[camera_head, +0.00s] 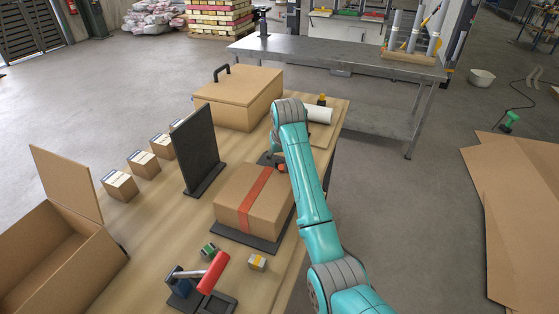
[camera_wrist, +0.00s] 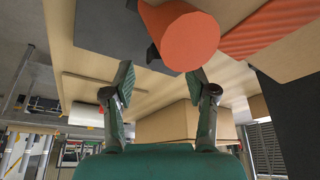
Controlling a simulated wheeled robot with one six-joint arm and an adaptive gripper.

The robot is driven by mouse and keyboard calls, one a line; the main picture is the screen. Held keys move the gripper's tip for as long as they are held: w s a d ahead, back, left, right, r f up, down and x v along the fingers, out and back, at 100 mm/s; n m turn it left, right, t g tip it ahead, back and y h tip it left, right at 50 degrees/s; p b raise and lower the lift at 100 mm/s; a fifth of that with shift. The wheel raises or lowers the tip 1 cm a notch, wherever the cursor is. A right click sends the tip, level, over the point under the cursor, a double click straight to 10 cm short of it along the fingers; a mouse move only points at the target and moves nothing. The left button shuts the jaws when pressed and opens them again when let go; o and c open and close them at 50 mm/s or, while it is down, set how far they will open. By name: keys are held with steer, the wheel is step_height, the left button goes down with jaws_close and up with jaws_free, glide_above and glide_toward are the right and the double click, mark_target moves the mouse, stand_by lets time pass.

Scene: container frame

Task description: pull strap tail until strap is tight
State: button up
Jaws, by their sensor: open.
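A cardboard box (camera_head: 240,195) sits on a dark plate (camera_head: 240,238) on the wooden table. An orange-red strap (camera_head: 256,196) runs over its top; part of it shows in the wrist view (camera_wrist: 270,27). An orange-red cylinder (camera_wrist: 185,38), seemingly at the strap tail's end, shows in the wrist view and as a small piece by the box's far edge in the head view (camera_head: 281,168). My gripper (camera_wrist: 161,72) is open. Its fingers stand apart with the cylinder in front of and partly between their tips. Contact cannot be told. In the head view my arm hides most of the gripper.
A dark upright panel (camera_head: 195,150) stands left of the box. A lidded carton (camera_head: 238,95) and a white roll (camera_head: 319,114) are at the far end. A red-handled tool (camera_head: 213,272) and small blocks are in front. An open carton (camera_head: 65,250) is at left.

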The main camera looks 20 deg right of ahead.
steer(key=shift+x, duration=1.1)
jaws_close()
